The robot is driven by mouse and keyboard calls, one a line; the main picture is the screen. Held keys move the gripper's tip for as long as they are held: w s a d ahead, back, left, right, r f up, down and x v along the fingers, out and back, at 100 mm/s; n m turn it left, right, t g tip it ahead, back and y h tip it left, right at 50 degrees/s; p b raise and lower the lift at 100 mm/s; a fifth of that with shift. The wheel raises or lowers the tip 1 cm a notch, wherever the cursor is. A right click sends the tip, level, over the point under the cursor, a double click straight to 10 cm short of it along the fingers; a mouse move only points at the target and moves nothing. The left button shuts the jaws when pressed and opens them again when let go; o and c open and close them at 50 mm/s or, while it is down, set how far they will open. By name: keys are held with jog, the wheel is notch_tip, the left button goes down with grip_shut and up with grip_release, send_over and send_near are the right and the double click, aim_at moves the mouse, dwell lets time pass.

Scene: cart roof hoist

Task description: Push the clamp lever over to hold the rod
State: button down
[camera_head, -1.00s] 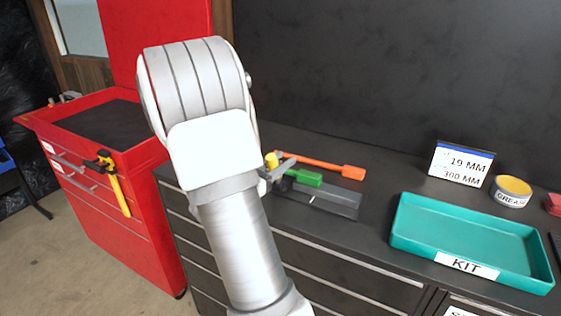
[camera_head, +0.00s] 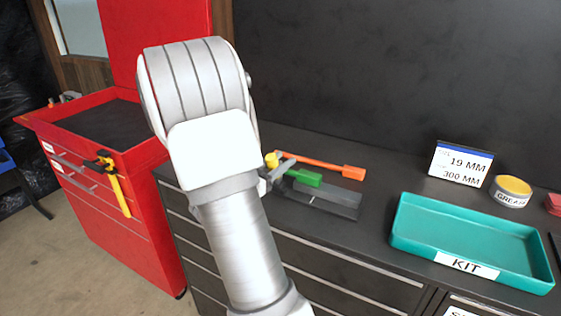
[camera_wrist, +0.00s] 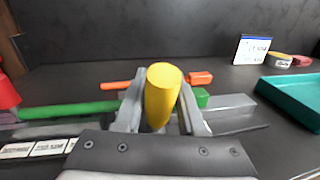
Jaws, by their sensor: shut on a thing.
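In the wrist view my gripper (camera_wrist: 158,110) has its two grey fingers on either side of an upright yellow cylinder (camera_wrist: 163,92), shut on it. The cylinder looks like the grip of the clamp lever; its lower end is hidden by my gripper. Its yellow top also shows in the head view (camera_head: 271,160), beside my gripper. A green bar (camera_wrist: 75,110) runs crosswise behind the fingers, its right end a green block (camera_head: 308,177) in the head view. A grey fixture (camera_head: 333,197) lies beside it. I cannot tell which part is the rod.
An orange tool (camera_head: 352,172) lies behind the green block. A teal kit tray (camera_head: 440,252), a size sign (camera_head: 462,163) and a grease tin (camera_head: 511,190) stand to the right. A red cabinet (camera_head: 90,215) stands left. A dark wall (camera_head: 400,80) closes the back.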

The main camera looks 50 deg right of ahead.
jog(key=shift+r, duration=0.1)
jog(key=d+y+p, duration=0.1)
jog(key=y+p, duration=0.1)
jog(key=p, duration=0.2)
jog(key=d+y+p, duration=0.1)
jog(key=y+p, duration=0.1)
jog(key=p, duration=0.2)
jog(key=w+d+n+g+y+p, duration=0.1)
jog(key=d+y+p, duration=0.1)
jog(key=p, duration=0.2)
jog(key=shift+w+d+f+y+p, duration=0.1)
jog(key=shift+f+y+p, duration=0.2)
jog(key=shift+f+p, duration=0.1)
jog(key=shift+w+d+f+y+p, duration=0.1)
jog(key=shift+d+f+y+p, duration=0.35)
jog(key=shift+p, duration=0.75)
jog(key=shift+a+f+y, duration=0.15)
jog(key=shift+y, duration=0.1)
jog(key=c, duration=0.5)
grip_release()
